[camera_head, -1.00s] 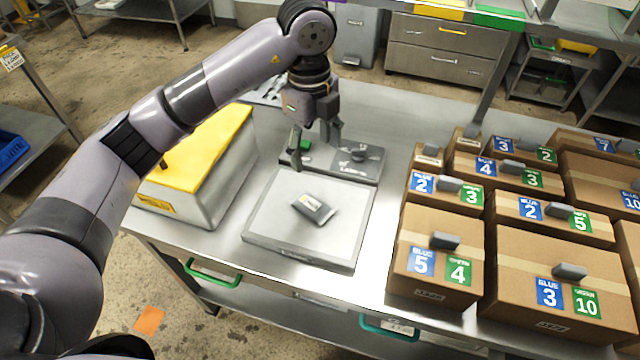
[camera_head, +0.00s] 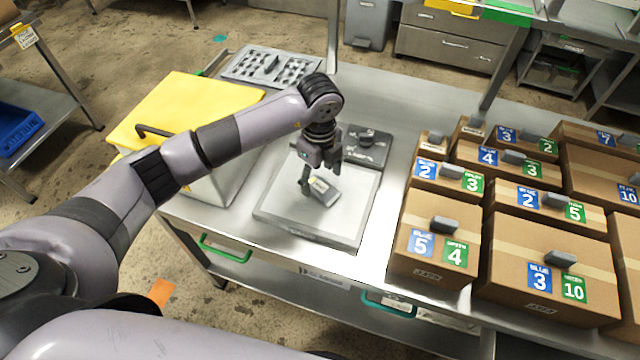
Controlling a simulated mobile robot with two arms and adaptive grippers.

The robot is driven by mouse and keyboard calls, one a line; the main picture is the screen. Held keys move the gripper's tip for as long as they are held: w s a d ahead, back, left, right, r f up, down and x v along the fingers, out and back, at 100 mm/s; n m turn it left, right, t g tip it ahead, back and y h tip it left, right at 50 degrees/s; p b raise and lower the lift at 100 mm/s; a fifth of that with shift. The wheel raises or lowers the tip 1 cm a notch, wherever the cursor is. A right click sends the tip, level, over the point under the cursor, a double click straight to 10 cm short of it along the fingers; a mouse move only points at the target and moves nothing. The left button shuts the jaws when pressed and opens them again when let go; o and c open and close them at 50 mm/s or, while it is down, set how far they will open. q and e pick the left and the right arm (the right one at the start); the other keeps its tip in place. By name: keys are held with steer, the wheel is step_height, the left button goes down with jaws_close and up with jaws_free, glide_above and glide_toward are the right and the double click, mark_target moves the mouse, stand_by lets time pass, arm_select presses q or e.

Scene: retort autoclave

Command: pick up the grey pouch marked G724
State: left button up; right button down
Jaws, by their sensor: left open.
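A small grey pouch with a pale label (camera_head: 325,191) lies on the light grey square plate (camera_head: 283,213) on the steel table. The marking on the label is too small to read. My left gripper (camera_head: 320,183) points down over the plate, right at the pouch. Its fingers are apart, with one finger at the pouch's left side; the other is partly hidden. I cannot tell whether a finger touches the pouch. My right gripper is not in view.
A yellow-lidded box (camera_head: 180,105) stands left of the plate, under my left arm. A grey tray with holes (camera_head: 243,68) lies behind it. Several cardboard boxes (camera_head: 437,246) with blue and green number labels fill the right side. A dark grey block (camera_head: 366,150) sits behind the plate.

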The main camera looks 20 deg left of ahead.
mark_target(320, 186)
arm_select(q)
step_height(320, 186, down, 2)
steer(key=shift+f+p, duration=0.2)
steer(key=shift+p, duration=0.15)
steer(key=shift+f, duration=0.4)
steer(key=c, duration=1.3)
steer(key=shift+c, duration=0.2)
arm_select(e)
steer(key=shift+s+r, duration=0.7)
arm_select(q)
steer(key=shift+r, duration=0.15)
